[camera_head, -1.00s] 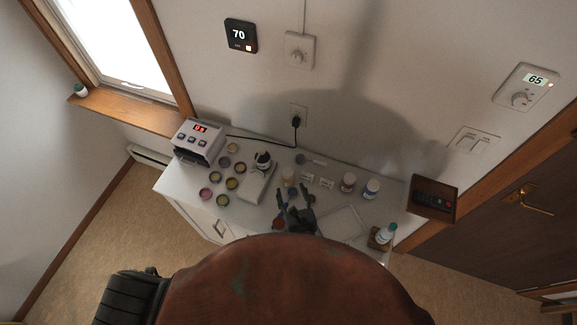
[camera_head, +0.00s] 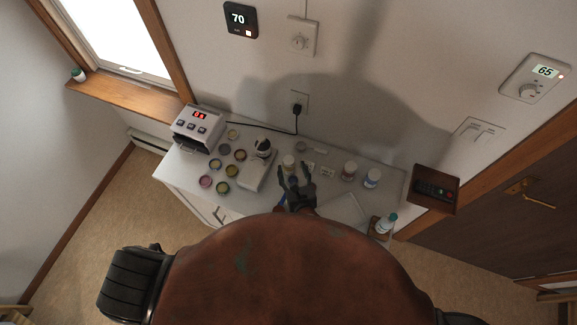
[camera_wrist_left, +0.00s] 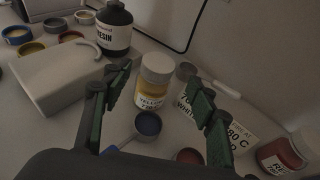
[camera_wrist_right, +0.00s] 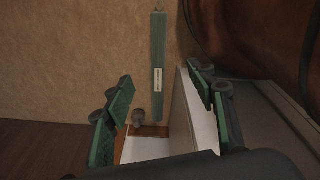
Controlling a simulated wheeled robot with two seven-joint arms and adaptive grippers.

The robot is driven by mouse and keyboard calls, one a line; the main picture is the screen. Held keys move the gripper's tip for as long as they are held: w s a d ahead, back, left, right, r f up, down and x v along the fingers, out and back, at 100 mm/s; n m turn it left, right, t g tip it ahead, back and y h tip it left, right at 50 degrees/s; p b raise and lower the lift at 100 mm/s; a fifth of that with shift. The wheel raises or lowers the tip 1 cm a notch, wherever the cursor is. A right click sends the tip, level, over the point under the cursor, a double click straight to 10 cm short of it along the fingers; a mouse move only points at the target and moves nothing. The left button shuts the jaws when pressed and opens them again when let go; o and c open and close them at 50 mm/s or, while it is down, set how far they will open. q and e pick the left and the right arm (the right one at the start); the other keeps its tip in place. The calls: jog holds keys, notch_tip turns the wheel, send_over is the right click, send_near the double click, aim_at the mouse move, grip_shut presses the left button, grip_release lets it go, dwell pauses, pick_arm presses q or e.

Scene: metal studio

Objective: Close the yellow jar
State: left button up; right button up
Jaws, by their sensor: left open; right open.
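The yellow jar (camera_wrist_left: 152,82), labelled "YELLOW", stands upright on the counter in the left wrist view, with a pale top; I cannot tell whether that is a lid. It also shows in the head view (camera_head: 289,161). My left gripper (camera_wrist_left: 160,100) is open, and the jar stands beyond and between its fingertips, apart from them. In the head view the left gripper (camera_head: 295,178) is over the counter just in front of the jar. My right gripper (camera_wrist_right: 165,105) is open and empty, away from the jars, near a white edge and the floor.
A black resin bottle (camera_wrist_left: 114,28) and a white block-shaped container (camera_wrist_left: 60,80) stand left of the jar. A cup of blue (camera_wrist_left: 148,124) lies in front of it. A red jar (camera_wrist_left: 282,153) stands to the right. Several colour cups (camera_head: 224,187) fill the counter's left side.

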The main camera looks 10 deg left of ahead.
aim_at(290, 165)
pick_arm(q)
jog(key=shift+w+a, duration=0.2)
jog(key=shift+w, duration=0.2)
jog(key=x, duration=0.3)
jog(key=shift+w+a+f, duration=0.1)
jog(key=shift+w+a, duration=0.15)
jog(key=shift+w+a+f, duration=0.1)
jog(key=shift+w+f, duration=0.1)
jog(key=shift+w, duration=0.05)
pick_arm(e)
jog(key=shift+s+r, duration=0.2)
jog(key=shift+s, duration=0.55)
jog(key=shift+w, duration=0.1)
pick_arm(q)
grip_shut()
pick_arm(e)
jog(key=shift+w, duration=0.1)
pick_arm(q)
jog(key=shift+r, duration=0.15)
